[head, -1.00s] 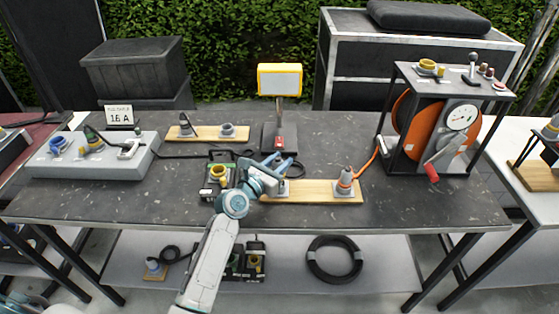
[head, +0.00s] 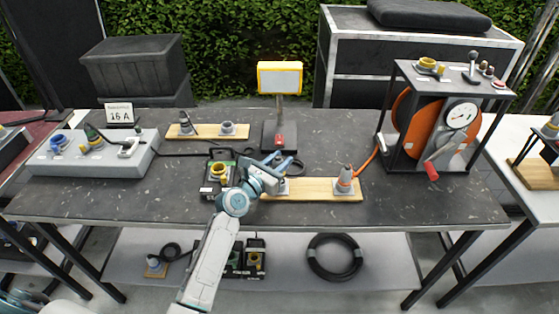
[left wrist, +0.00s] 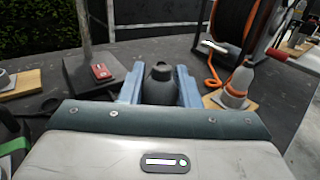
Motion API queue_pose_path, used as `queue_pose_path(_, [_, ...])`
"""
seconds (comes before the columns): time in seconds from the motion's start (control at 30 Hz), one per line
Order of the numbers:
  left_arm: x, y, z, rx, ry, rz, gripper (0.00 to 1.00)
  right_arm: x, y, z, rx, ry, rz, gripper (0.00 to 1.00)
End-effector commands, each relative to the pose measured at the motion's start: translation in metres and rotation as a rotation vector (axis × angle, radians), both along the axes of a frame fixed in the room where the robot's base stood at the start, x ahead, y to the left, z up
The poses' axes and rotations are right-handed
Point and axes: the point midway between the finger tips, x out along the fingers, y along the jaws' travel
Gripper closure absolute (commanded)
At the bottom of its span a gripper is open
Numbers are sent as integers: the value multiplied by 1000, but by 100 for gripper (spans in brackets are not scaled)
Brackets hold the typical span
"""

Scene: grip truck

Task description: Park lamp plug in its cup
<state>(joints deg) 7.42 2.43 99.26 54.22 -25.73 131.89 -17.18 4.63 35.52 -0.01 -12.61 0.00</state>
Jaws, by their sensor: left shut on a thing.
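My left gripper (head: 279,162) is over the left end of the front wooden board (head: 312,190). In the left wrist view its blue fingers (left wrist: 160,82) are closed on the sides of a dark plug (left wrist: 160,88), which stands upright between them. A grey cup base (head: 283,188) on the board shows partly below the gripper. The gripper hides most of this cup, so I cannot tell whether the plug is seated in it. My right gripper is not in view.
A work lamp (head: 279,78) with a yellow frame stands behind the gripper. An orange-ringed plug (head: 345,180) stands at the board's right end, near the cable reel (head: 430,125). A black box with a yellow socket (head: 219,172) is close left. A rear board (head: 207,132) holds two fittings.

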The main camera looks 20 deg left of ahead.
Motion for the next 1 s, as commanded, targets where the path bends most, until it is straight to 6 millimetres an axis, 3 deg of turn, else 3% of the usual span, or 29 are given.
queue_pose_path(1.0, [0, 0, -18, 0, 0, 0, 96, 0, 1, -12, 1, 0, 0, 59])
